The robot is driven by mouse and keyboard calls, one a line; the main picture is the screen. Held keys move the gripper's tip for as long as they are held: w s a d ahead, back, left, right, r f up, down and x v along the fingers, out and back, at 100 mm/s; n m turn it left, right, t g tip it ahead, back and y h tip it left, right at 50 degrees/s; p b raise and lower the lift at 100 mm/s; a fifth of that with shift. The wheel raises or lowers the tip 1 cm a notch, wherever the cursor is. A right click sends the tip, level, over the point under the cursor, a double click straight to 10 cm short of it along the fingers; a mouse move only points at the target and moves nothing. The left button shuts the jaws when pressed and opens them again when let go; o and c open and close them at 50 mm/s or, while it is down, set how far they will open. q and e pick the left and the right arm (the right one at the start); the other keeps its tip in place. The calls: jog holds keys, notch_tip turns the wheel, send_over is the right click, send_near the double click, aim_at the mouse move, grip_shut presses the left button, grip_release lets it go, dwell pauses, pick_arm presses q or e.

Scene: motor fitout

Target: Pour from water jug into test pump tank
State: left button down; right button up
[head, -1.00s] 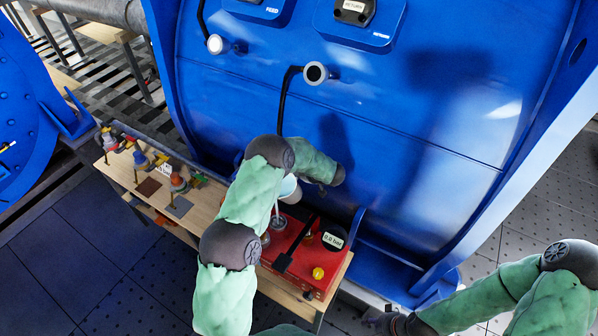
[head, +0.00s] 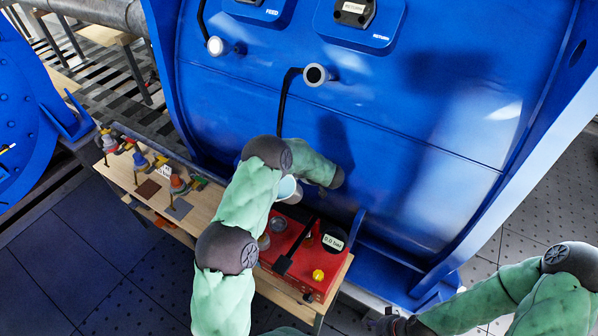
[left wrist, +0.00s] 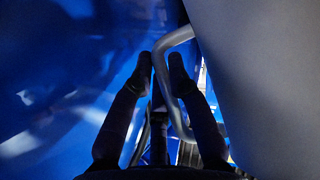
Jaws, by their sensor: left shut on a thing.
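The water jug (head: 287,188) shows only in part behind my left arm in the head view, as a pale rim with a light blue inside. It is above the back left of the red test pump tank (head: 316,283), apparently tilted. A round opening (head: 277,224) shows on the tank's top. In the left wrist view, the fingers of my left gripper (left wrist: 160,62) are closed around the jug's grey curved handle (left wrist: 172,105), with the grey jug wall (left wrist: 265,80) filling the right side. My right gripper (head: 385,324) is partly cut off at the bottom edge; its fingers are unclear.
The pump carries a 0.0 bar gauge (head: 333,242), a yellow knob (head: 318,275) and a black lever (head: 284,263). It stands on a wooden bench (head: 150,207) with several valve fittings at the left. A large blue vessel (head: 420,130) rises close behind.

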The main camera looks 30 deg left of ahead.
pick_arm(q)
jog(key=shift+w+r, duration=0.1)
jog(key=shift+r, duration=0.2)
jog(key=shift+r, duration=0.2)
jog(key=shift+r+b, duration=0.1)
jog(key=shift+b, duration=0.2)
dwell(0.4)
jog(key=shift+r+t, duration=0.25)
jog(key=shift+t, duration=0.05)
jog(key=shift+r+n, duration=0.1)
jog(key=shift+n, duration=0.2)
jog(key=shift+r+t+b, duration=0.25)
jog(key=shift+t+b, duration=0.05)
jog(key=shift+b, duration=0.05)
dwell(0.4)
jog(key=shift+r+b, duration=0.35)
jog(key=shift+r, duration=0.05)
dwell(0.6)
jog(key=shift+s+r+n+t+b, duration=0.2)
jog(key=shift+r+n+t+b, duration=0.1)
jog(key=shift+t, duration=0.1)
